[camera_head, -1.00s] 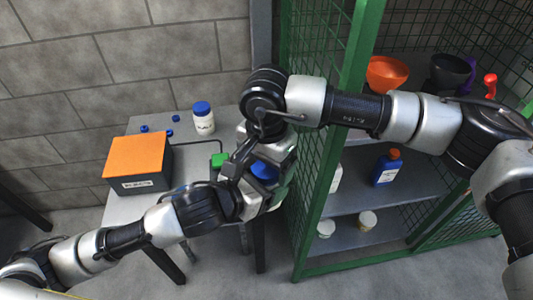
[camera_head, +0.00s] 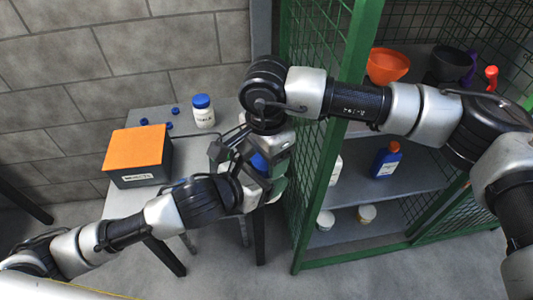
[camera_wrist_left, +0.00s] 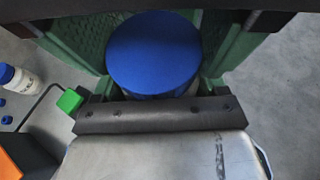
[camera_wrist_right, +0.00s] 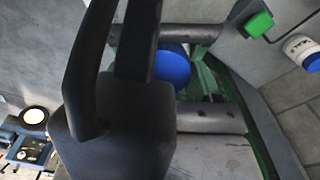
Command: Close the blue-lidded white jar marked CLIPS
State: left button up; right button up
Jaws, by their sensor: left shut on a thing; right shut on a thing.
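The blue lid (camera_head: 260,161) shows between my two hands over the table's right edge. My left gripper (camera_head: 253,172) is shut on the jar from the lower left. My right gripper (camera_head: 270,152) comes from above and is shut on the lid. The jar's marking is hidden, and I cannot tell whether the lid is fully seated.
On the table (camera_head: 121,202) stand another blue-lidded white jar (camera_head: 203,112), a dark box with an orange top (camera_head: 136,147) and several small blue caps (camera_head: 169,125). The green mesh cage (camera_head: 325,150) with shelves of bottles and bowls stands close on the right.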

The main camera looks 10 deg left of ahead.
jog(key=o, duration=1)
jog(key=shift+r, duration=0.1)
jog(key=shift+r, duration=2.2)
jog(key=shift+o, duration=1.2)
notch_tip(320, 180, up, 12)
